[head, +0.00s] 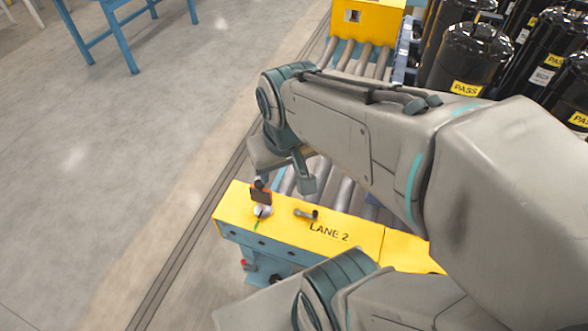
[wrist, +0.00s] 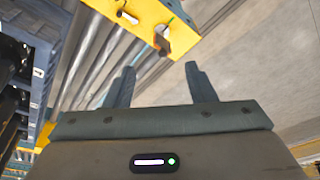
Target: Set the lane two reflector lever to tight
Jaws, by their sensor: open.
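The yellow lane 2 housing (head: 283,228) stands at the end of a roller lane and also shows at the top of the wrist view (wrist: 150,12). A small metal lever with a dark knob (head: 305,213) lies on its top, left of the "LANE 2" lettering; it shows in the wrist view too (wrist: 127,15). The lever's tight mark cannot be read. Left of it, a dark orange-brown reflector block (head: 261,195) stands by a white round base with a green line; the block also shows in the wrist view (wrist: 163,41). My gripper (head: 284,186) is open and empty, apart from the lever, above the rollers behind the housing; its fingers (wrist: 160,69) frame nothing.
Metal rollers (head: 343,195) run back from the housing to another yellow housing (head: 367,18). Black compressors with PASS labels (head: 473,55) stand at the upper right. A blue table frame (head: 125,30) is at the upper left. The floor left of the lane is clear.

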